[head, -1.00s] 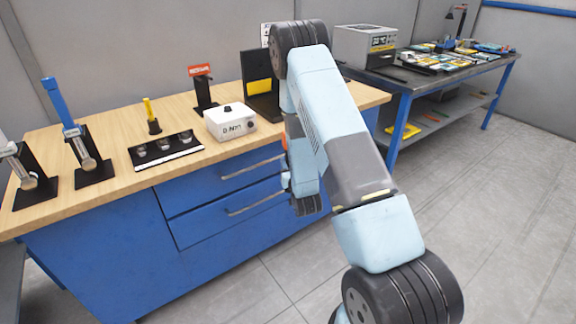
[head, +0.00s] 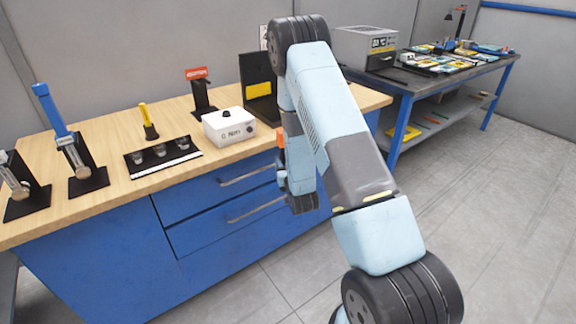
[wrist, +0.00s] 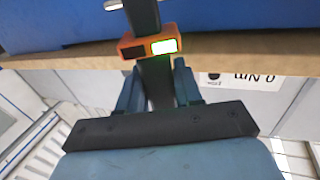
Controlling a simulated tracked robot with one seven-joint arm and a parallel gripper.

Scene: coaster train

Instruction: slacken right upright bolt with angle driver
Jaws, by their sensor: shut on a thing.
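The driver's black shaft runs on past the collar to the top edge of the wrist view. Most of my gripper is hidden there by my arm links. I cannot make out the right upright bolt in either view.
A second table (head: 400,82) stands behind. The floor at right is clear.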

